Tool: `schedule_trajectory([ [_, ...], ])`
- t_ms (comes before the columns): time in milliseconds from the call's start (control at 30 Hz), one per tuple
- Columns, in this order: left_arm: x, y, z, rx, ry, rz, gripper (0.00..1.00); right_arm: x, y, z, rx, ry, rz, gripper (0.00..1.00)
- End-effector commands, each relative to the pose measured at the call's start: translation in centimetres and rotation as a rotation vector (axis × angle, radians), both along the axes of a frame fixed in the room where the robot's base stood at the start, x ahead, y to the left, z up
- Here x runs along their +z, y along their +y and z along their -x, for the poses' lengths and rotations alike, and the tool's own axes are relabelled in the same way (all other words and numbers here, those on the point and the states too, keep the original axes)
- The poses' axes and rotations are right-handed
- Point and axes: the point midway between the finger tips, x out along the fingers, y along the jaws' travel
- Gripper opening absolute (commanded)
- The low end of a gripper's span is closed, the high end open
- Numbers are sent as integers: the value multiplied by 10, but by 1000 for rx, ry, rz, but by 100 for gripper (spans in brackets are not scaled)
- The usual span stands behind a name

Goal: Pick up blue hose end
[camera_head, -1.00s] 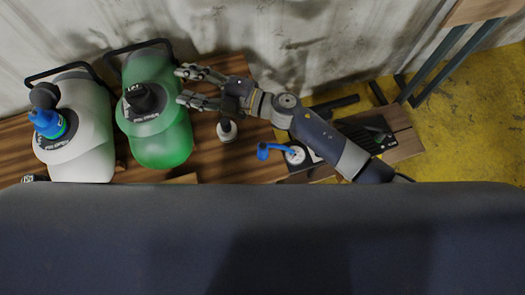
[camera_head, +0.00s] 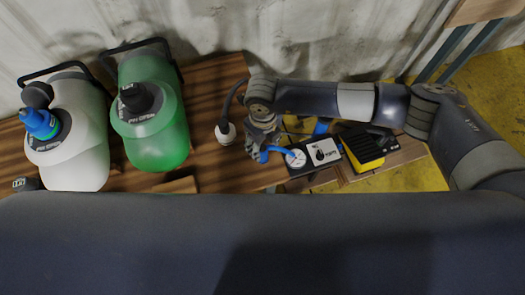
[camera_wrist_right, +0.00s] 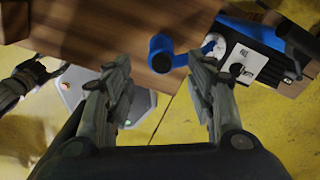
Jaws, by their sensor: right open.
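The blue hose end (camera_wrist_right: 161,54) is a short blue tube with a wider blue tip. In the right wrist view it points left from a round white fitting (camera_wrist_right: 212,47) on a black and blue pump box, over the wooden table. My right gripper (camera_wrist_right: 158,100) is open and empty, with the hose end just beyond and between its fingertips. In the head view my right gripper (camera_head: 261,150) points down beside the left end of the blue hose (camera_head: 280,151) and partly hides its tip. I cannot tell if they touch.
A green tank (camera_head: 152,125) and a white tank (camera_head: 74,150) stand on the wooden table (camera_head: 215,165) to the left. A white bulb (camera_head: 226,133) with a dark hose lies near my gripper. A black and yellow device (camera_head: 363,150) is right of the pump box (camera_head: 322,151).

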Motion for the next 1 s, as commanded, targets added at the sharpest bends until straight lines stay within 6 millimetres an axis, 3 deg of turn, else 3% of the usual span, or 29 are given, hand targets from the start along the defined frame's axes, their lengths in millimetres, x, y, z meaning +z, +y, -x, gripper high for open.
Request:
schedule_trajectory([
  [233,4,3,1,1,1,-3,54,-18,1,-1,1,3,0,51],
  [500,9,4,1,2,2,-5,54,-53,1,-6,1,3,-2,51],
  [833,9,4,1,2,2,-5,54,-60,1,-6,1,1,-2,51],
  [1000,9,4,1,2,2,-5,54,-60,1,-6,1,1,-3,12],
])
